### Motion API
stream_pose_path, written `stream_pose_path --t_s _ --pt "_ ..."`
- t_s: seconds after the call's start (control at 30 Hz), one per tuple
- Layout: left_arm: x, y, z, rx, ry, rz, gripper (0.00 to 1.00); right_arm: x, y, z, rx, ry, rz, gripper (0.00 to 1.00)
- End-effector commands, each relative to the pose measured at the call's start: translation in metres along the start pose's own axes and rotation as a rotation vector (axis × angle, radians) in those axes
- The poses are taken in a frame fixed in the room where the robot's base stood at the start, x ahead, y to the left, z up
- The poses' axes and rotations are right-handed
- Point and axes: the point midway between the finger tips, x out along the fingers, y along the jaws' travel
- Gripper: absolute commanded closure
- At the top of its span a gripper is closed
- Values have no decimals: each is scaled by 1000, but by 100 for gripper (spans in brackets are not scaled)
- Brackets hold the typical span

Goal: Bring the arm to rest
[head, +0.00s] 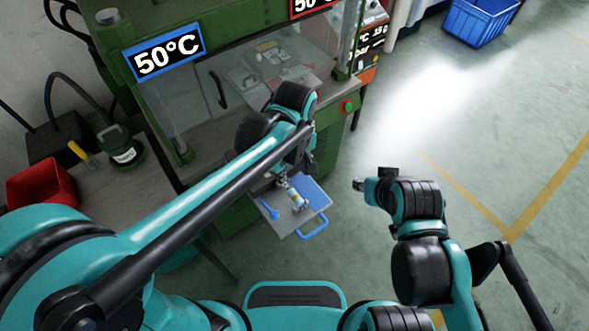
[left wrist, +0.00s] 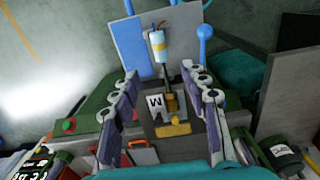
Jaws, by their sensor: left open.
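My left gripper (head: 286,181) is over the near side of the green press, just above a grey plate (head: 286,222) with blue parts. In the left wrist view, its two fingers (left wrist: 160,80) stand wide apart and hold nothing. A white and blue cylinder with a yellow band (left wrist: 157,46) lies beyond the fingertips, against the plate (left wrist: 120,42); it also shows in the head view (head: 299,201). My right gripper (head: 360,185) is at the right, over the floor; its jaws are too small to judge.
The green press (head: 182,150) with a 50°C sign (head: 164,54) stands ahead. A bench at left holds a red bin (head: 40,186) and a green pot (head: 121,148). A blue crate (head: 478,20) is at the far right. The floor at right is clear.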

Motion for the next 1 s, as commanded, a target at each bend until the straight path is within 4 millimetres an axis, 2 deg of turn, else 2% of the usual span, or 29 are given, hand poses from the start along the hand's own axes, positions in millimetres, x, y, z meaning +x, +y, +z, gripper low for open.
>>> stream_pose_path --t_s 0.17,0.73,0.87,1.0 --pt "-10 0 0 0 0 0 55 0 0 0 0 0 0 62" --pt "-10 -2 -1 4 2 4 55 0 0 0 0 0 0 62" --pt "-17 -19 -10 50 29 46 55 0 0 0 0 0 0 62" --pt "-30 -58 -29 172 121 137 55 0 0 0 0 0 0 62"
